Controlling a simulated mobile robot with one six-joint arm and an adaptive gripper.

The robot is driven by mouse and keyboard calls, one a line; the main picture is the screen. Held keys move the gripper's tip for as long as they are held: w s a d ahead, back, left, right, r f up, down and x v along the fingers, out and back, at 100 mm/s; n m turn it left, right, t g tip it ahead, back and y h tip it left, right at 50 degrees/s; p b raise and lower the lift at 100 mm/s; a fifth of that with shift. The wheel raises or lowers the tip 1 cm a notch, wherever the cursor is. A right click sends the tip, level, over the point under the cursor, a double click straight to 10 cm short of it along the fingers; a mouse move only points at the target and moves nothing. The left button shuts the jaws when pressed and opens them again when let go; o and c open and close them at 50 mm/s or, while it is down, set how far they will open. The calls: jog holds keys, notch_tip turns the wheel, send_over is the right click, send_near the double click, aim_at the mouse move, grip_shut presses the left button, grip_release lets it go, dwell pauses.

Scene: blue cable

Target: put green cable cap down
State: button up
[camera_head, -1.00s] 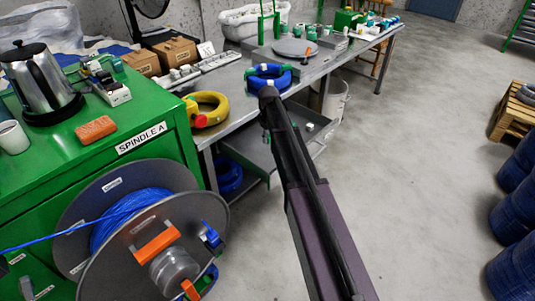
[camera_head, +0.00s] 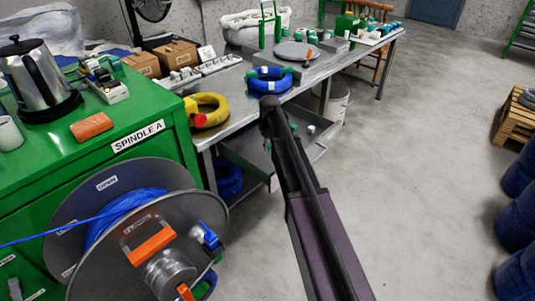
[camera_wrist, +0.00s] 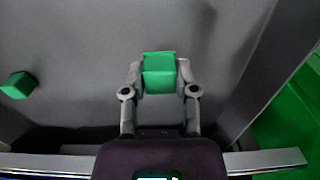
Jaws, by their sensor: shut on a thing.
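In the wrist view, my gripper (camera_wrist: 160,75) is shut on a green cable cap (camera_wrist: 159,72), a block-like piece between the two fingertips. Below it is a plain grey surface (camera_wrist: 90,60) with a raised wall on the right, which looks like the open drawer (camera_head: 240,157) under the workbench. A second green cap (camera_wrist: 18,85) lies on that surface to the left. I cannot tell whether the held cap touches the surface. In the head view, my arm hides the gripper and the held cap.
A blue cable coil (camera_head: 258,85) with green ends and a yellow coil (camera_head: 212,108) lie on the workbench (camera_head: 235,122). A green cabinet (camera_head: 75,150) and a large cable reel (camera_head: 190,235) stand at left. Blue drums (camera_head: 515,222) stand at right. The floor between is clear.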

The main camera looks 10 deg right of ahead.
aim_at(269, 157)
jog(key=shift+f+b, duration=1.4)
jog(key=shift+f, duration=0.25)
jog(key=shift+f, duration=0.1)
jog(key=o, duration=0.8)
jog(key=shift+r, duration=0.2)
notch_tip(269, 157, up, 12)
jog(key=p, duration=1.2)
